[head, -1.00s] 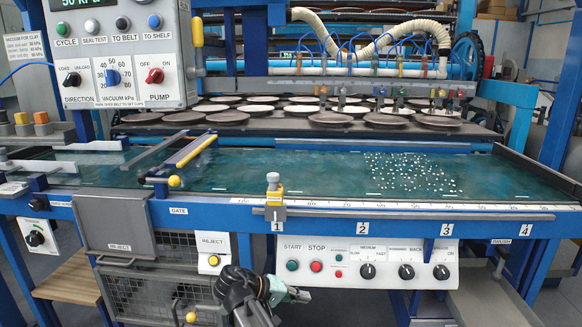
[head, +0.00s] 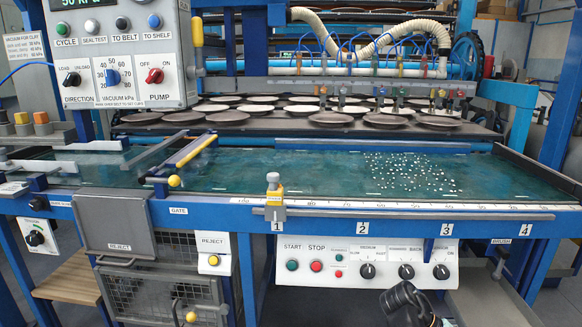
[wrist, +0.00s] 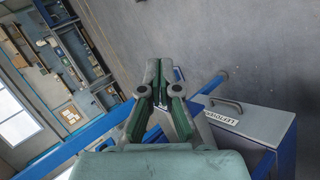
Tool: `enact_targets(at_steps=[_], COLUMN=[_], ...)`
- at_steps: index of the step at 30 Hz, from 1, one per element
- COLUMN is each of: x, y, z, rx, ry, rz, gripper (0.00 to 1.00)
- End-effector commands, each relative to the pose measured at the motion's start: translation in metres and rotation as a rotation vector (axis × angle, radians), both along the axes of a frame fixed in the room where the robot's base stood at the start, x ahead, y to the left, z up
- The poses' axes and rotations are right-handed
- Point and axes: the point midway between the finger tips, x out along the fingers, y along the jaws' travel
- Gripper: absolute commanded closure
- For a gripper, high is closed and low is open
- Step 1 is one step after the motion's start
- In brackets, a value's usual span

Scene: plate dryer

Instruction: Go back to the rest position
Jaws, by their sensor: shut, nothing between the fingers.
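My gripper (wrist: 158,72) shows in the wrist view with its two green-padded fingers together and nothing between them. It points at a plain grey surface, apart from any object. In the head view a dark part of my arm (head: 405,297) shows at the bottom, right of centre, in front of and below the white control panel (head: 330,262). The fingers cannot be made out there.
A blue machine with a green belt (head: 290,172) spans the head view, with a rack of plates (head: 330,118) behind it. A reject bin door (head: 115,225) is at left. In the wrist view a grey labelled box (wrist: 245,125) and a blue rail (wrist: 75,147) are close by.

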Motion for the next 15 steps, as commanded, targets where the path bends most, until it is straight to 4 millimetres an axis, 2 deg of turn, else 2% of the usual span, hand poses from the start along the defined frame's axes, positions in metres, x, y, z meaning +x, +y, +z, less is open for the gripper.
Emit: enact_targets(at_steps=[6, 15], x=[-0.016, -0.005], y=[-0.026, -0.007], z=[0.002, -0.019], rx=[0.003, 0.102], ry=[0.001, 0.062], rz=[-0.067, 0.028], gripper=[1.00, 1.00])
